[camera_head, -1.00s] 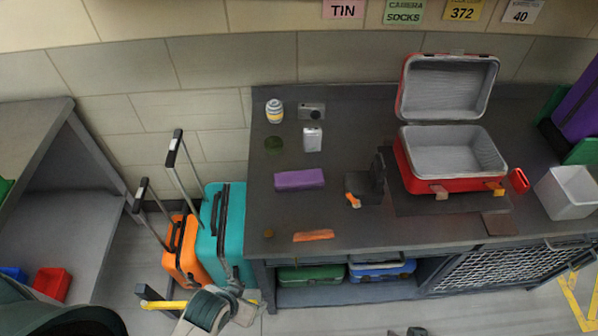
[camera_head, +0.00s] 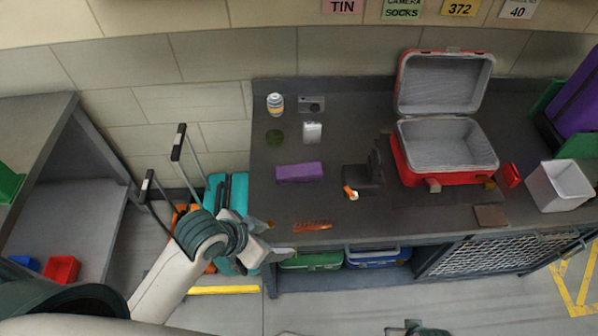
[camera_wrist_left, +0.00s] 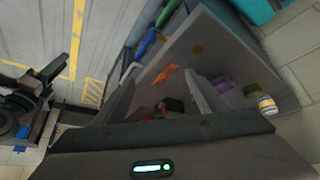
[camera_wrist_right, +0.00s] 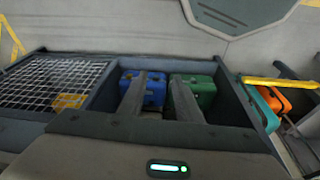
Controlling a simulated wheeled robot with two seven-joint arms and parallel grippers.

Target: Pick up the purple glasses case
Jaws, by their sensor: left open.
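The purple glasses case (camera_head: 299,172) lies flat on the dark table, left of centre. It also shows in the left wrist view (camera_wrist_left: 224,84), partly behind a finger. My left gripper (camera_head: 272,238) is open and empty at the table's front left edge, in front of and to the left of the case, apart from it. Its spread fingers show in the left wrist view (camera_wrist_left: 165,95). My right gripper (camera_wrist_right: 158,98) has its fingers apart with nothing between them. It faces the shelf under the table, away from the case.
An orange object (camera_head: 312,226) lies near the front edge. A dark stand (camera_head: 364,176) is right of the case. A white box (camera_head: 312,132), green disc (camera_head: 274,137), jar (camera_head: 275,104) and camera (camera_head: 311,103) are behind. An open red suitcase (camera_head: 447,178) stands to the right.

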